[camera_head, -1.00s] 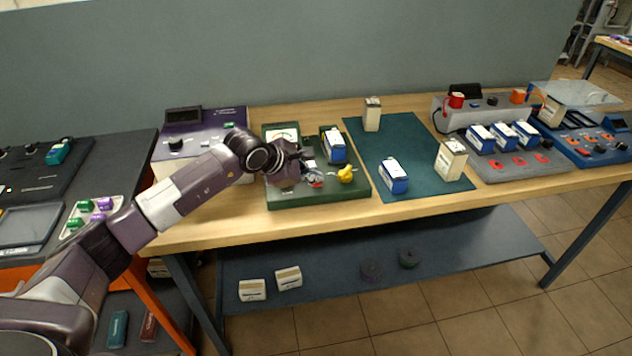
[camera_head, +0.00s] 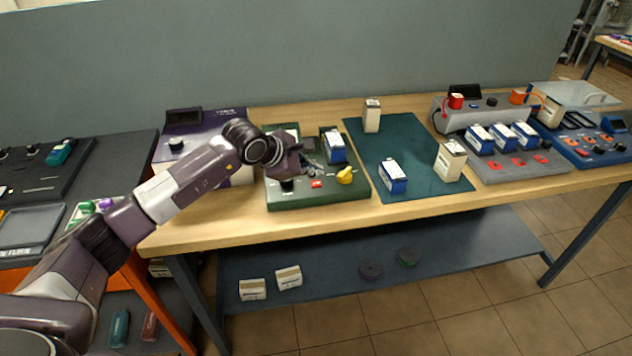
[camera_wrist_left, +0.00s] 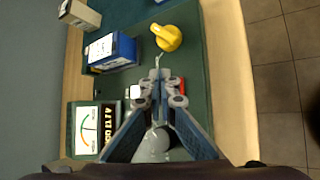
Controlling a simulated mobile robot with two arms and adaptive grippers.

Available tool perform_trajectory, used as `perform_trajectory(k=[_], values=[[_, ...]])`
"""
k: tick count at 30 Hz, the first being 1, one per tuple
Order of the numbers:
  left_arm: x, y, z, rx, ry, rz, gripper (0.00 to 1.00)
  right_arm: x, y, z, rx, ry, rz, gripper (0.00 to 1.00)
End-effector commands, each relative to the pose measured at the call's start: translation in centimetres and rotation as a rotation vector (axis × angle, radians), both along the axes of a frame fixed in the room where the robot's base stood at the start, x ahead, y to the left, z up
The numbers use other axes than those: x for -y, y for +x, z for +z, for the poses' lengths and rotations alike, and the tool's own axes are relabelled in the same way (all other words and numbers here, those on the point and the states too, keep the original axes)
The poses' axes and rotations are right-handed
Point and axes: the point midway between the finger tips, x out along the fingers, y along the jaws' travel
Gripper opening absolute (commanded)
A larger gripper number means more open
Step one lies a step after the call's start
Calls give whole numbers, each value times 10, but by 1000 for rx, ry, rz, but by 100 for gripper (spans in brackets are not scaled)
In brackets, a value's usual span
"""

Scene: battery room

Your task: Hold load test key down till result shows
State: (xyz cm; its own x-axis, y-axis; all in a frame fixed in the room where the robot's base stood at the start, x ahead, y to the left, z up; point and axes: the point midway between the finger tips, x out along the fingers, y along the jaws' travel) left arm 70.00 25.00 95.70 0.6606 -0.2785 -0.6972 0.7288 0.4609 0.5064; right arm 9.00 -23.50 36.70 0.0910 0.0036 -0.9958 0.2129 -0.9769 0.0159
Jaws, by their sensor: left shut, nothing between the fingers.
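The green tester (camera_head: 335,193) stands on the wooden bench with a blue-and-white battery (camera_head: 335,150) in it. A yellow knob (camera_head: 344,175) and a red key (camera_head: 316,184) are on its front part. My left gripper (camera_head: 309,160) is shut and empty over the tester, behind the red key. The left wrist view shows its closed fingertips (camera_wrist_left: 161,88) beside the red key (camera_wrist_left: 180,86), which they partly cover; contact cannot be told. The meter (camera_wrist_left: 88,130) shows its needle in the wrist view, but my gripper mostly hides it in the head view. Key labels are unreadable.
A teal mat (camera_head: 412,145) right of the tester holds a blue battery (camera_head: 392,177) and cream boxes (camera_head: 450,160). A purple device (camera_head: 203,137) stands behind my left arm. A grey charger (camera_head: 515,168) is farther right. The bench's front strip is clear.

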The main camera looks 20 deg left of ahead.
Motion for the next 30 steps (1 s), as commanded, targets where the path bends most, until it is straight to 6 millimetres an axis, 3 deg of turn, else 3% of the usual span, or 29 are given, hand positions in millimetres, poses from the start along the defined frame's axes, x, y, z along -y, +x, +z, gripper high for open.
perform_trajectory(k=[12,26,30], values=[[0,0,41,1,1,0,0,0,0,20,0,0,0,38],[1,0,40,1,-2,0,0,0,0,19,0,0,0,38],[28,-5,40,8,-87,-25,0,0,0,19,0,0,0,38]])
